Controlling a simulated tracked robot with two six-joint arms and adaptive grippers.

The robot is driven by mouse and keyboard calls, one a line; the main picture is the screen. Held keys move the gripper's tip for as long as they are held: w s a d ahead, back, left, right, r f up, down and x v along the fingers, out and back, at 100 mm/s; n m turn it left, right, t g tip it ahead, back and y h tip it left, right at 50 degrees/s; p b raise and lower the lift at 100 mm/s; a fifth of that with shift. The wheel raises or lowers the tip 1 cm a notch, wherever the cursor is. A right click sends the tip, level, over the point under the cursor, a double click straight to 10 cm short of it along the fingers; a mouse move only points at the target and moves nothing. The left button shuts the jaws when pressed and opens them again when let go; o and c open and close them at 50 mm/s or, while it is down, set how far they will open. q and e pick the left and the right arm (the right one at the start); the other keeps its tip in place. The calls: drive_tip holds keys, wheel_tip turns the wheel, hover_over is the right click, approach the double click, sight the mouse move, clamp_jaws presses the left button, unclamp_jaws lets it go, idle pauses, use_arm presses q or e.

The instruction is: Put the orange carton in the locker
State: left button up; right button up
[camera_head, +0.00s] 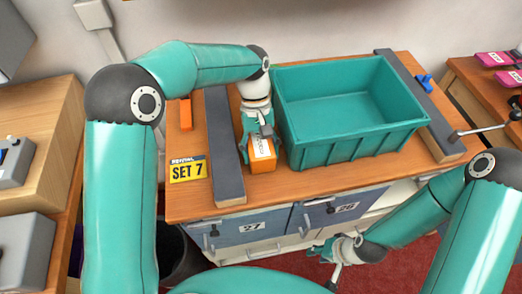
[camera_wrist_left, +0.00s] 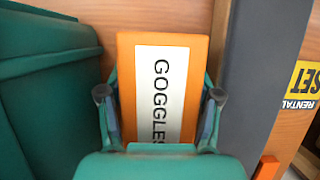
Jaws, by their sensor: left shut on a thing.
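The orange carton (camera_head: 262,166) has a white label, which reads "GOGGLES" in the left wrist view (camera_wrist_left: 165,85). It is at the bench top between a dark grey rail and the teal bin. My left gripper (camera_head: 261,135) is shut on it, with a finger on either side (camera_wrist_left: 160,105). I cannot tell if the carton touches the bench. Blue-grey locker doors numbered 27 (camera_head: 240,236) and 26 (camera_head: 325,217) are in the bench front and look closed. My right gripper (camera_head: 327,250) is low in front of door 26; its fingers are too small to read.
The large empty teal bin (camera_head: 345,140) stands right of the carton. Dark grey rails (camera_head: 222,145) lie on the bench, and a yellow "SET 7" sign (camera_head: 187,170) is at the left. A dark round bin (camera_head: 183,255) stands below the bench's left end.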

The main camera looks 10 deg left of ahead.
use_arm(q)
drive_tip(key=shift+f, duration=0.15)
drive_tip(key=o, duration=1.1)
drive_tip(key=shift+f, duration=0.1)
